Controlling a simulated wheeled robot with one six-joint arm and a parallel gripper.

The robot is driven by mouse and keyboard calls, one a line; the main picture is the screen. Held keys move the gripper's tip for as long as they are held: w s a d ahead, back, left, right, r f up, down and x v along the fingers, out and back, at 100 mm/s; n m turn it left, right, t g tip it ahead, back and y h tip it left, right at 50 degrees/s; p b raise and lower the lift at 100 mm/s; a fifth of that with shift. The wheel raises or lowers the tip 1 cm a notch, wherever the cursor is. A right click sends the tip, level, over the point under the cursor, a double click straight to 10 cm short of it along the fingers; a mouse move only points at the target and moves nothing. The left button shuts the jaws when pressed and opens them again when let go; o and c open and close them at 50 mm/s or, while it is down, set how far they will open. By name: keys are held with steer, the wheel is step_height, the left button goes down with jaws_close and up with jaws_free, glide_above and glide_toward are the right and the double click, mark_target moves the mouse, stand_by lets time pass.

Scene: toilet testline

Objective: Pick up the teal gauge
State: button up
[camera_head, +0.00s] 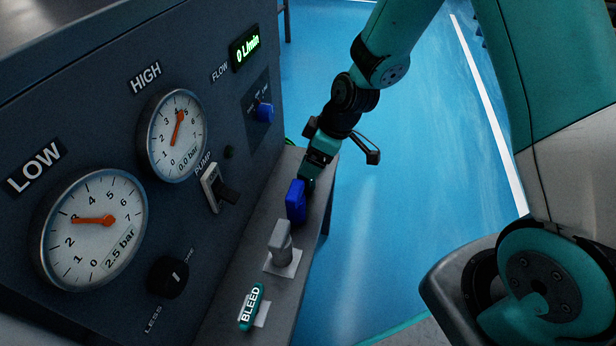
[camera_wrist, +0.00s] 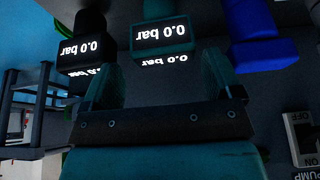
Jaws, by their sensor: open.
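In the wrist view the teal gauge (camera_wrist: 163,15) is ahead of my gripper (camera_wrist: 157,72), roughly centred between its fingers. Its lit display reads 0.0 bar and appears upside down. The two fingers are spread apart with nothing held between them. I cannot tell whether the fingertips are level with the gauge's sides. In the head view my gripper (camera_head: 312,165) is low over the grey ledge, just beyond a blue gauge. I cannot clearly make out the teal gauge there, as my arm's end covers that spot.
A black gauge (camera_wrist: 84,32) and the blue gauge (camera_wrist: 254,28) flank the teal one; the blue one also shows in the head view (camera_head: 296,202). A grey fitting (camera_head: 281,242) and teal BLEED handle (camera_head: 251,307) stand nearer along the ledge (camera_head: 221,322). The dial panel (camera_head: 150,220) rises left.

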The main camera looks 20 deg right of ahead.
steer(key=b+x, duration=0.1)
steer(key=x, duration=0.1)
steer(key=b+x, duration=0.1)
steer(key=x, duration=0.2)
steer(key=shift+a+f+b, duration=0.1)
steer(key=shift+a+b, duration=0.2)
steer(key=shift+b, duration=0.1)
steer(key=c, duration=0.7)
steer(key=shift+c, duration=0.2)
step_height(320, 180, up, 25)
steer(key=p, duration=1.2)
